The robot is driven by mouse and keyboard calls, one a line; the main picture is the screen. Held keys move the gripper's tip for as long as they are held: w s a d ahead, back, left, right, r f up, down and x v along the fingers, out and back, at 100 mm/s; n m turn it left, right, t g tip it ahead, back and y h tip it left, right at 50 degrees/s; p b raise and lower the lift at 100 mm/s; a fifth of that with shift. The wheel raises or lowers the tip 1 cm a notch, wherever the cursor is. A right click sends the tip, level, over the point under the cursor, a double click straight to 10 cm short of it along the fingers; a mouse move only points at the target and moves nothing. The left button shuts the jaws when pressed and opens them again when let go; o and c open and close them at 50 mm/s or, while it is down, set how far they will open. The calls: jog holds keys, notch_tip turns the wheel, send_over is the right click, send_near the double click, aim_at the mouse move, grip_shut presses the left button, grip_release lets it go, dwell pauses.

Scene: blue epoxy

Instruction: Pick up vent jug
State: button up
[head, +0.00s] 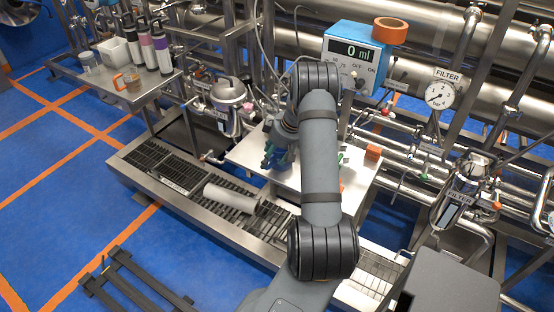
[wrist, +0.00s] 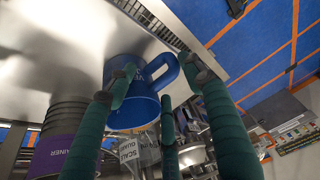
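The vent jug is a blue jug (wrist: 138,112) with a loop handle and partly readable white lettering, in the middle of the wrist view. It stands on a shiny metal surface (wrist: 50,50). My gripper (wrist: 165,85) has green fingers spread around the jug. One finger crosses in front of its wall, and others lie on the handle side. The fingers look open; I cannot tell whether any touches the jug. In the head view my gripper (head: 270,157) is low over a steel table (head: 245,152), with the jug largely hidden by my arm and fingers.
A purple-labelled container (wrist: 60,145) stands close left of the jug in the wrist view. In the head view, a metal cylinder (head: 230,197) lies on the drain grating. A meter box (head: 355,55) and pipes stand behind the table. An orange block (head: 373,152) is at its right.

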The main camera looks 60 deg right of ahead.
grip_shut()
dwell(0.5)
